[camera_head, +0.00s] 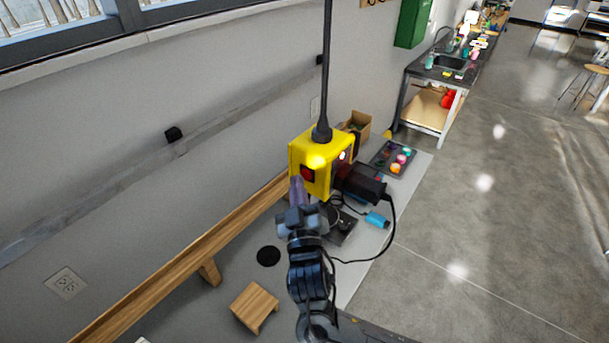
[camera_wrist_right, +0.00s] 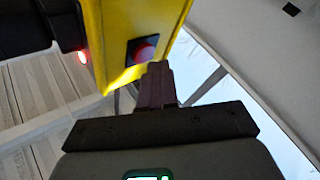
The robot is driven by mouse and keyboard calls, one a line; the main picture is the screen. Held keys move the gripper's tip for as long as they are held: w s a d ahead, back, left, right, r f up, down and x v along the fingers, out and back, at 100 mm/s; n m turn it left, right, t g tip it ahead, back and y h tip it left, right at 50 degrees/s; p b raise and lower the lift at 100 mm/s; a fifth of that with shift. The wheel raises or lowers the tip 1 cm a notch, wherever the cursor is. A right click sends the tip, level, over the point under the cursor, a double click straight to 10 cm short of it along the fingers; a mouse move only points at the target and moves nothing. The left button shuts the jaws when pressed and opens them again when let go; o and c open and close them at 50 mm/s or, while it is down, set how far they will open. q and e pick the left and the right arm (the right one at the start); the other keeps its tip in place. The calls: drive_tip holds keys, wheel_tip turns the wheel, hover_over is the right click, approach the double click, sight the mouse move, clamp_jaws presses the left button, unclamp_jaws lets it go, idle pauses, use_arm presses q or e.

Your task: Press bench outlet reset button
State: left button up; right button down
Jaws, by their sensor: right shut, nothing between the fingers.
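A yellow outlet box (camera_head: 318,158) hangs from a black cable above the bench. A red button (camera_head: 307,173) in a dark frame sits on its near face; it also shows in the right wrist view (camera_wrist_right: 145,50). My right gripper (camera_head: 297,188) is shut and empty, its fingertips just below and in front of the button. In the right wrist view the fingertips (camera_wrist_right: 156,70) overlap the button's lower edge; I cannot tell whether they touch it. A black plug (camera_head: 360,183) sticks out of the box's right side. My left gripper is not in view.
The grey bench (camera_head: 238,272) below holds a wooden block (camera_head: 255,306), a dark tray with colourful pots (camera_head: 393,158) and a cardboard box (camera_head: 357,123). A black cord with a blue connector (camera_head: 377,219) hangs right of my arm. A wooden rail (camera_head: 190,263) runs along the wall.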

drive_tip(key=shift+w, duration=0.1)
idle(0.3)
drive_tip(key=shift+w+d, duration=0.2)
drive_tip(key=shift+d, duration=0.05)
drive_tip(key=shift+w+d, duration=0.1)
idle(0.5)
drive_tip(key=shift+s+a, duration=0.35)
drive_tip(key=shift+s, duration=0.05)
idle(0.4)
